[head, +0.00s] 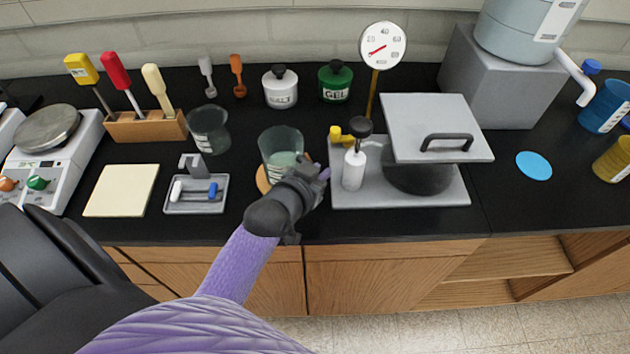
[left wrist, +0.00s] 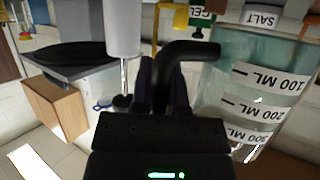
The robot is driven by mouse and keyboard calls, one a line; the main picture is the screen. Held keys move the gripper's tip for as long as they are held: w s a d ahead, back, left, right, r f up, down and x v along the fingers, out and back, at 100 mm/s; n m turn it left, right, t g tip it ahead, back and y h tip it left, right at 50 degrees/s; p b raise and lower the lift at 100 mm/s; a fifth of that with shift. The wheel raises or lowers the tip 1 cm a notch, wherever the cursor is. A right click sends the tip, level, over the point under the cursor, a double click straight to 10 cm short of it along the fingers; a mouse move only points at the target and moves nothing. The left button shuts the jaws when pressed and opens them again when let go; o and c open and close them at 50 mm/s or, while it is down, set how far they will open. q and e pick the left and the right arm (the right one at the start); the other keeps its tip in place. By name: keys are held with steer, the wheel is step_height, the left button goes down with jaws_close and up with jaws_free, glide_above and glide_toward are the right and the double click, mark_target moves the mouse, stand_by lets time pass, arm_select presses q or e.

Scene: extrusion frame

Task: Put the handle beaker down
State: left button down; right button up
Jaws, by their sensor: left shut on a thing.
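The handle beaker (head: 281,145) is clear glass with a pale green tint low down. It stands upright near the middle of the bench in the head view. In the left wrist view the beaker (left wrist: 262,85) shows ML marks on white labels and a black handle (left wrist: 185,52). My left gripper (head: 308,181) is shut on this handle; its dark fingers (left wrist: 163,88) lie on either side of it. A round wooden disc (head: 262,181) shows partly under and beside the beaker. I cannot tell whether the beaker touches it. My right gripper is not in view.
Right of the beaker is a grey plate (head: 400,196) with a white bottle (head: 353,169) and a handled lid (head: 437,128). A second beaker (head: 208,128) and a small tray (head: 196,207) stand to the left. Salt (head: 281,89) and gel (head: 335,83) jars stand behind.

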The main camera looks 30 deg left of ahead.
arm_select(q)
step_height(320, 180, down, 3)
steer(key=shift+d+f+b, duration=0.1)
steer(key=shift+f+b, duration=0.1)
steer(key=shift+b, duration=0.3)
steer(key=shift+f, duration=0.1)
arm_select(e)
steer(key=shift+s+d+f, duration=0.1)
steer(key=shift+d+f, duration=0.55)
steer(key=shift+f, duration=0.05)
